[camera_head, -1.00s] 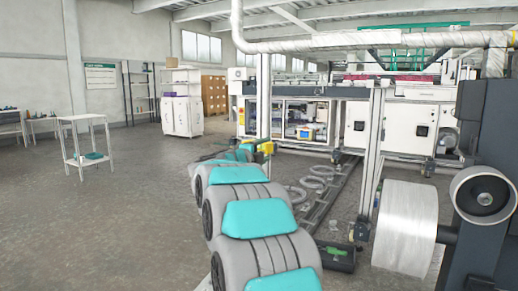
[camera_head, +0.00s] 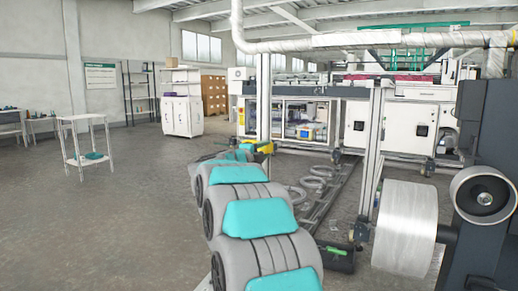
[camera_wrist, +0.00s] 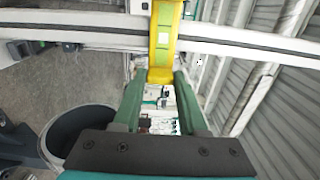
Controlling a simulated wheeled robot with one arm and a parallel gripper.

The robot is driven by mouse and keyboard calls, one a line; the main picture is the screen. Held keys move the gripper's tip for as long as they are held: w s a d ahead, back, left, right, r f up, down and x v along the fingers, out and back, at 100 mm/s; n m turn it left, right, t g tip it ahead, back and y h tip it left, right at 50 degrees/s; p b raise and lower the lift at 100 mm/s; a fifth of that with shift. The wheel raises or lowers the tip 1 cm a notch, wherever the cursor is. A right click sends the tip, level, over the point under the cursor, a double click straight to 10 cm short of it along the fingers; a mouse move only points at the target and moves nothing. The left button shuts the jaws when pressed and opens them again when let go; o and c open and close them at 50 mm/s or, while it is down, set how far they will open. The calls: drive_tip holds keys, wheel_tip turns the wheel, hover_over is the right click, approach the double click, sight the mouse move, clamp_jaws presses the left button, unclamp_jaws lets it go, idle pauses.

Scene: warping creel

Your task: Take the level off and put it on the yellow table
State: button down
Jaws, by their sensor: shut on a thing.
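The yellow level (camera_wrist: 163,45) is between the two green fingers of my gripper (camera_wrist: 162,82) in the wrist view. The gripper is shut on its near end. The level's far part lies over a long pale metal rail, and I cannot tell whether they touch. In the head view the level (camera_head: 265,147) is a small yellow shape at the far end of my grey and teal arm, beside an upright post. My arm hides much of the gripper there. No yellow table shows in either view.
A white spool (camera_head: 405,228) stands at the right by a dark machine part. A dark box (camera_head: 336,259) and metal rings (camera_head: 312,184) lie on the floor. A light-framed table (camera_head: 82,122) stands at the left. The floor between is clear.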

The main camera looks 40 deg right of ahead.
drive_tip(key=shift+s+a, duration=0.25)
drive_tip(key=shift+a, duration=0.45)
idle(0.5)
drive_tip(key=shift+v, duration=0.95)
drive_tip(key=shift+b+v, duration=0.35)
drive_tip(key=shift+v, duration=1.15)
